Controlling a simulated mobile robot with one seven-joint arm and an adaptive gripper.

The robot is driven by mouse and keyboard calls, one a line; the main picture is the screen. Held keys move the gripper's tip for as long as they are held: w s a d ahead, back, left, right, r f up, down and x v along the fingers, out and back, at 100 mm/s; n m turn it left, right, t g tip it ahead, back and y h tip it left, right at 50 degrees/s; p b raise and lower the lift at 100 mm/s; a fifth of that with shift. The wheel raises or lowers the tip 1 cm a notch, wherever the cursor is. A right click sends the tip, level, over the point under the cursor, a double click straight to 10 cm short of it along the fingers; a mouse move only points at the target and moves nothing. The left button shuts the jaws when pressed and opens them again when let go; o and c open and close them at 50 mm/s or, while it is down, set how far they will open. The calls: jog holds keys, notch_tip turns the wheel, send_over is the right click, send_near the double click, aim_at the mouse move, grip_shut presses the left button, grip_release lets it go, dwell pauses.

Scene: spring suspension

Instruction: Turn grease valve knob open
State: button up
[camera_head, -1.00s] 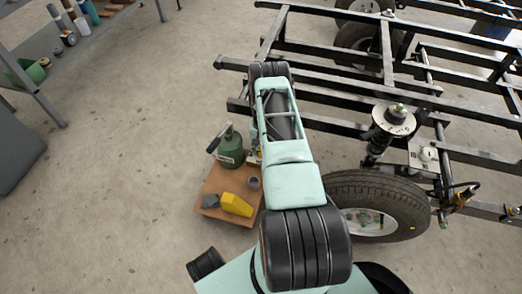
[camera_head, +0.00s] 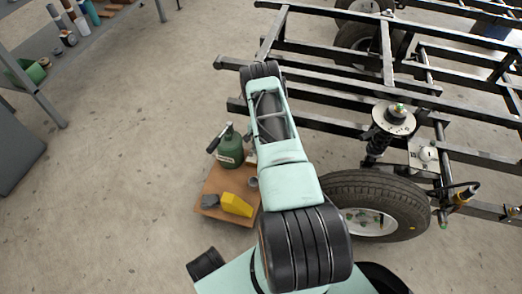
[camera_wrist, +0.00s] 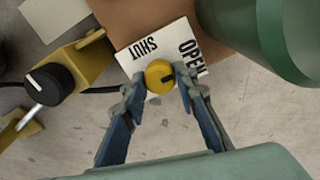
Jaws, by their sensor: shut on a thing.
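In the wrist view a round yellow knob (camera_wrist: 159,72) with a dark mark on its top sits on a white plate (camera_wrist: 130,59). The knob's dark mark points to the right, towards the OPEN side. My gripper (camera_wrist: 162,80) is shut on the yellow knob, one blue-grey finger at each side. In the head view my arm hides the gripper and the knob.
A black knob (camera_wrist: 48,83) with a white line stands left on a yellow bracket. A green canister (camera_head: 230,150) stands on a brown board (camera_head: 225,215), with a yellow block (camera_head: 237,205). The black frame (camera_head: 330,88) and a wheel (camera_head: 385,183) lie to the right.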

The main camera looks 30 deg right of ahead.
dwell(0.3)
jog(key=o, duration=1.1)
jog(key=shift+o, duration=0.2)
jog(key=shift+r, duration=0.1)
notch_tip(320, 180, up, 12)
